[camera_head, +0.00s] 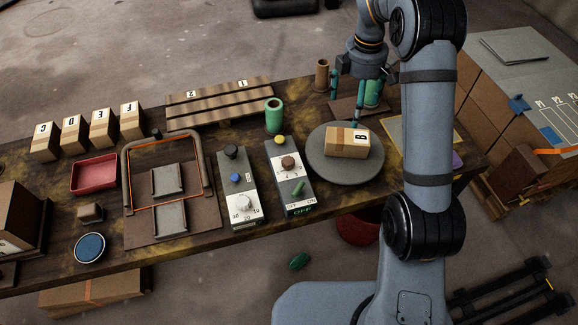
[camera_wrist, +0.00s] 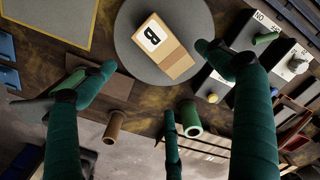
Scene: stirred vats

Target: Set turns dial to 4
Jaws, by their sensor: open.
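Two grey control boxes stand near the table's middle. The right box (camera_head: 290,188) has a brown dial (camera_head: 288,163) with small numbers around it, a yellow knob (camera_head: 280,140) and a green switch (camera_head: 298,188) by OFF/ON marks. The left box (camera_head: 238,190) has a white dial (camera_head: 245,203) marked 10, 20, 30. I cannot read which is the turns dial or its setting. My gripper (camera_head: 357,97) is open and empty, up and right of both boxes, beyond the turntable. In the wrist view its fingers are spread, and the green switch (camera_wrist: 266,38) shows beyond one finger.
A box marked B (camera_head: 346,142) lies on the round grey turntable (camera_head: 318,168). A green cylinder (camera_head: 274,115) and a brown one (camera_head: 322,74) stand near my gripper. A bent-pipe frame (camera_head: 127,172), a red tray (camera_head: 95,174) and several lettered boxes (camera_head: 103,128) are left.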

